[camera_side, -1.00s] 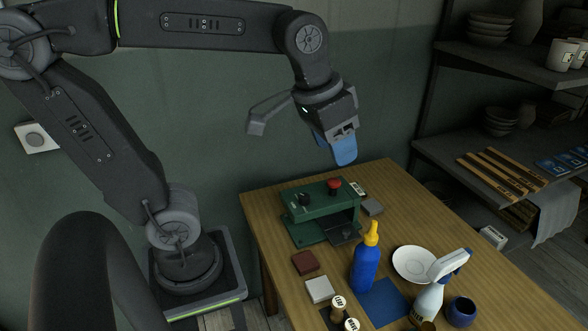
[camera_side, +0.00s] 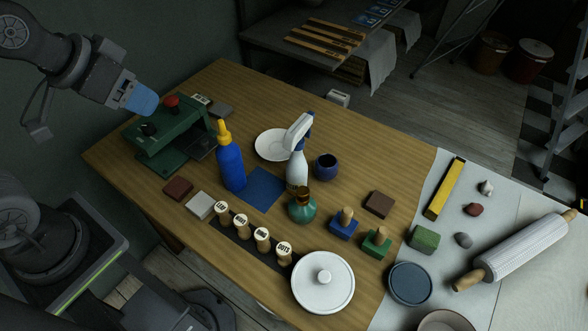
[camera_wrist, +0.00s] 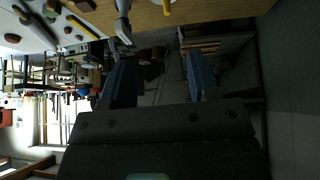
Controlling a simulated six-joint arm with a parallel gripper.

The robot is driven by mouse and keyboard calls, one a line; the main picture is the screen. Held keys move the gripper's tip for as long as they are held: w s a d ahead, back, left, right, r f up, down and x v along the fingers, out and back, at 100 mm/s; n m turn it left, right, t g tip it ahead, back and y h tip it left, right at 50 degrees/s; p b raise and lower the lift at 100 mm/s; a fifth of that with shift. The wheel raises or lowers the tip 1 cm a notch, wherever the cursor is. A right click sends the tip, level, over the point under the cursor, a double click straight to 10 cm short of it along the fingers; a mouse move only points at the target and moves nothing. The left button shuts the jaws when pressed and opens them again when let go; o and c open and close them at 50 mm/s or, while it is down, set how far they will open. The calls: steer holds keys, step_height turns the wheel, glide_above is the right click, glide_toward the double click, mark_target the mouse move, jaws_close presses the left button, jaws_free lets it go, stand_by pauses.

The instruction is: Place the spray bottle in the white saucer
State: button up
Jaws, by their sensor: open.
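The white spray bottle (camera_side: 297,172) with a blue trigger part stands upright on the wooden table in the side view. The white saucer (camera_side: 268,146) lies flat and empty just behind and left of it; the bottle's head overlaps the saucer's right edge in the picture. My gripper (camera_side: 143,100) is at the upper left, above the green press and well away from the bottle. In the wrist view my gripper (camera_wrist: 161,82) has its two blue fingers spread with nothing between them. A pale shape at the top there may be the bottle, but I cannot tell surely.
A blue bottle (camera_side: 231,167) with a yellow nozzle stands left of the spray bottle. A dark blue cup (camera_side: 326,167) is at its right, a green jar (camera_side: 302,206) in front. The green press (camera_side: 165,138) is under my gripper.

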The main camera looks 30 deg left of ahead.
mark_target(291, 133)
steer(key=w+d+f+t+h, duration=0.1)
steer(key=w+d+f+t, duration=0.3)
steer(key=w, duration=0.3)
steer(key=w+d+f+t+h, duration=0.1)
steer(key=w+d+f, duration=0.2)
steer(key=w+d, duration=0.4)
steer(key=d+f+t+y, duration=0.1)
steer(key=f+t, duration=0.1)
steer(key=f, duration=0.1)
steer(key=w+d+f+t, duration=0.1)
steer(key=f, duration=0.2)
steer(key=d+f+t+y, duration=0.1)
steer(key=f+t, duration=0.1)
steer(key=f, duration=0.1)
steer(key=shift+w+f+n+t+y, duration=0.2)
steer(key=shift+f+n+t+y, duration=0.05)
steer(key=shift+n+t+y, duration=0.05)
steer(key=shift+s+d+f+t, duration=0.1)
steer(key=shift+s+f+t, duration=0.25)
steer(key=shift+s+t, duration=0.05)
steer(key=shift+w, duration=3.7)
jaws_close()
steer(key=shift+r, duration=0.1)
